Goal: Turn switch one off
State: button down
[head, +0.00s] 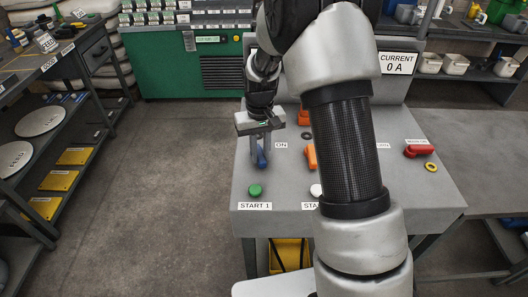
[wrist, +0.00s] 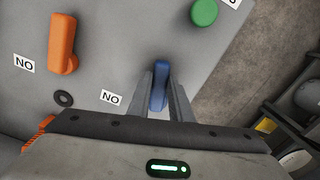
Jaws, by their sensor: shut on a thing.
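A blue switch handle (head: 262,158) stands on the left side of the grey sloped control desk (head: 338,206), behind the green START 1 button (head: 255,190). An ON label (head: 281,145) is beside it on the right. My gripper (head: 261,150) points down with its fingers either side of this handle, and is shut on it. In the wrist view the blue handle (wrist: 158,86) shows between my two fingers (wrist: 160,92), and the ON label appears upside down. No number on the switch itself is readable.
An orange switch (head: 311,156) stands to the right, partly behind my arm. A white button (head: 316,190) is in front of it. A red handle (head: 418,150) and yellow ring (head: 430,167) are at the right. A display (head: 398,63) reads CURRENT 0 A. Floor on the left is clear.

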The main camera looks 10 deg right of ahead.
jog(key=shift+a+m, duration=0.3)
jog(key=shift+m, duration=0.5)
jog(key=shift+a+m, duration=0.3)
jog(key=shift+m, duration=0.5)
jog(key=shift+w+a, duration=0.1)
jog(key=c, duration=1.6)
grip_release()
notch_tip(320, 180, up, 18)
jog(key=shift+f+p, duration=0.25)
jog(key=shift+p, duration=0.3)
